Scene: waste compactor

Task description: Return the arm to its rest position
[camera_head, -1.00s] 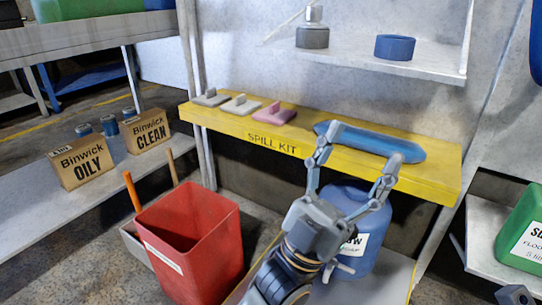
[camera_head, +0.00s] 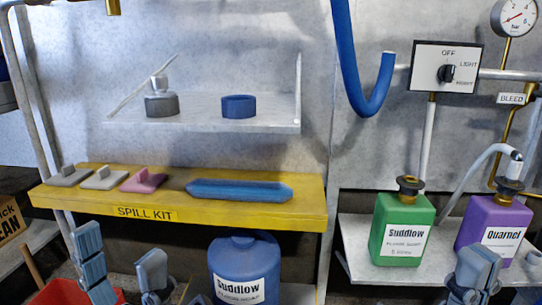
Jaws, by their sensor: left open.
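My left gripper (camera_head: 121,252) is at the lower left of the head view. Its two fingers point up, spread apart with nothing between them, below the front of the yellow shelf. My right gripper (camera_head: 476,272) is at the bottom right, in front of the purple jug; only its upper part shows, and its opening cannot be made out. A long blue piece with pointed ends (camera_head: 238,190) lies on the yellow spill kit shelf (camera_head: 240,212), clear of both grippers.
Three small handled blocks sit on the shelf's left. A blue Suddlow drum (camera_head: 244,262) stands below it. Green (camera_head: 402,228) and purple (camera_head: 490,225) jugs stand on the right shelf. A blue hose (camera_head: 370,98) hangs above. A red bin (camera_head: 65,297) shows at bottom left.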

